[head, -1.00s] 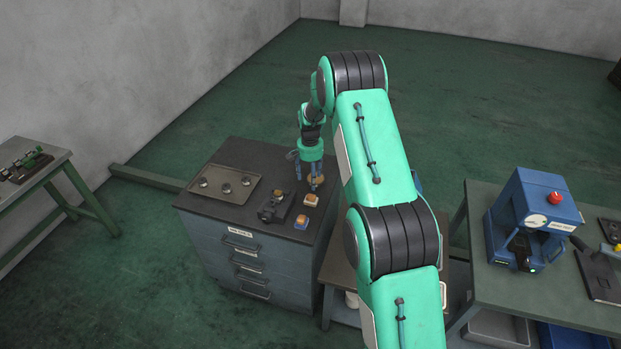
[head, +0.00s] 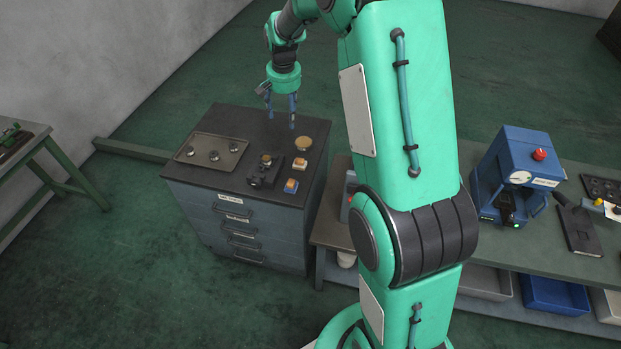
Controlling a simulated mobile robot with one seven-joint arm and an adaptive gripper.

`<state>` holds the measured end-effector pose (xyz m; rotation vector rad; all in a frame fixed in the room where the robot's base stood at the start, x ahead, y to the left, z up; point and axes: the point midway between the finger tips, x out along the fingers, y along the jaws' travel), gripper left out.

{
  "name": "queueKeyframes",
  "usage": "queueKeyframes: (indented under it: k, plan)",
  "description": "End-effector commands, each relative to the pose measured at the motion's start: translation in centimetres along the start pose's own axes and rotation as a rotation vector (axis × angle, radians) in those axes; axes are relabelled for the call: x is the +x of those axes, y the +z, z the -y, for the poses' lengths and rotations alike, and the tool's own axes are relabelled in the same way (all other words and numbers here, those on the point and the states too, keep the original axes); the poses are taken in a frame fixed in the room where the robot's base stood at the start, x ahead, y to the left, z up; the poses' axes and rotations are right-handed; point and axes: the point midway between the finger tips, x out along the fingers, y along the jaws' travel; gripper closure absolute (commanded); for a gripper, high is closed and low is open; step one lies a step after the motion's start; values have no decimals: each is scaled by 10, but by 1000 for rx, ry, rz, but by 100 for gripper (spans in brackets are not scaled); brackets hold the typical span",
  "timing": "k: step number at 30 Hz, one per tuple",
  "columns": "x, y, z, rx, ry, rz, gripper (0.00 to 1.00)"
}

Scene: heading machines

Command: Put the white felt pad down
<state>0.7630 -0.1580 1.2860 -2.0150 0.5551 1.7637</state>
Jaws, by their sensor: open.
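A small block with a white part and an orange-tan top (head: 299,163) sits on the dark top of the drawer cabinet (head: 255,190). It may carry the white felt pad, but it is too small to be sure. A similar block with a blue part (head: 291,186) sits just in front of it. A round tan disc (head: 303,144) lies flat behind them. My gripper (head: 281,120) is open and empty, pointing down above the back of the cabinet top, apart from the disc and blocks.
A tray (head: 227,142) with several small round parts lies on the cabinet's left, and a dark fixture (head: 264,174) stands beside the blocks. A blue machine (head: 518,175) with a red button stands on the right bench (head: 545,255). The cabinet top's back is clear.

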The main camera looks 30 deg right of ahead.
Motion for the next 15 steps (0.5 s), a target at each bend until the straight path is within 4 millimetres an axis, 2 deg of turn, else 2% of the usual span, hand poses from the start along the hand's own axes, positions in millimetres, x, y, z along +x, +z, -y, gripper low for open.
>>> queueKeyframes:
  k: [1,6,15]
  plan:
    - [-18,10,2,-16,-6,-12,36]
    - [-68,42,3,-68,-21,-44,36]
    - [-142,108,-1,-162,-45,-99,36]
